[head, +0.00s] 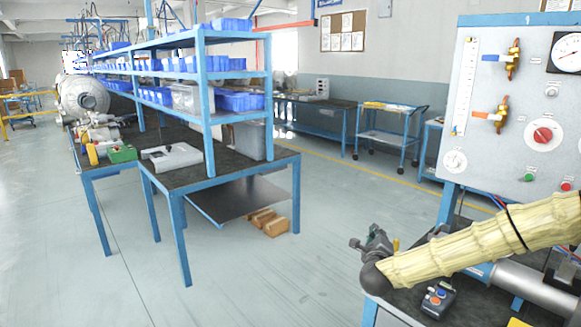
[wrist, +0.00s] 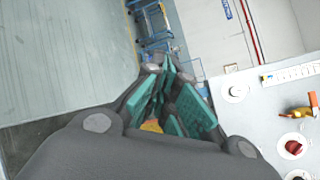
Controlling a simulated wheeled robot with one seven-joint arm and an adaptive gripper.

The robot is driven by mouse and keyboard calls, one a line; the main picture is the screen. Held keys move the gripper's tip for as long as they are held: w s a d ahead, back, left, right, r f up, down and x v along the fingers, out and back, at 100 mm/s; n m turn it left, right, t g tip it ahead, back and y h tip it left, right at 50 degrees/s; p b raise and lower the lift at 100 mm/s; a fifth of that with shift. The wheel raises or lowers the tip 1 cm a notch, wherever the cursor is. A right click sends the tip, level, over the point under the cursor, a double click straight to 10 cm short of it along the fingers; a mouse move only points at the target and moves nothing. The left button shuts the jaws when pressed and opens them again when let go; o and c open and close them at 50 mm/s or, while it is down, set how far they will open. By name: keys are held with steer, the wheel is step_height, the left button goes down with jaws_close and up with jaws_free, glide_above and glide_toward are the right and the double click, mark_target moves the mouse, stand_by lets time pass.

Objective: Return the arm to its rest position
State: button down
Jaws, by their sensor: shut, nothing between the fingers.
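My arm, in a pale yellow ribbed sleeve, comes in from the right edge of the head view and ends in a dark rounded joint above the front corner of the panel bench. In the wrist view my gripper (wrist: 168,70) has teal finger pads that come together towards the tips. It is shut and empty. A small orange-yellow patch shows low between the fingers; I cannot tell what it is. In the head view I cannot clearly tell the fingers from the dark metal shape beyond the joint.
The upright control panel (head: 474,150) with a red knob (head: 542,135) stands close behind my arm. A blue shelved workbench (head: 225,175) stands at left. Open floor (head: 320,235) lies between.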

steer(key=s+a+f+n+g+y, duration=0.2)
steer(key=s+a+f+n, duration=0.25)
steer(key=s+f, duration=0.45)
steer(key=s+a+f+n+g+y, duration=0.2)
steer(key=s+a+f+n+g, duration=0.15)
steer(key=s+f+n, duration=0.45)
steer(key=s+a+f+n+g+y, duration=0.2)
steer(key=s+a+f+n, duration=0.3)
steer(key=f, duration=0.7)
steer(key=s+d+f+n+g, duration=0.2)
steer(key=s+f+n+g, duration=0.1)
steer(key=s, duration=0.9)
steer(key=s+d+f+n+g, duration=0.3)
steer(key=s+n, duration=0.1)
steer(key=s, duration=0.9)
steer(key=s+d+f+n+g+h, duration=0.1)
steer(key=s+d+f+n+g, duration=0.2)
steer(key=s, duration=0.9)
steer(key=shift+s+f+n, duration=0.15)
steer(key=shift+f+n, duration=0.2)
steer(key=shift+f, duration=0.1)
steer(key=shift+d, duration=0.15)
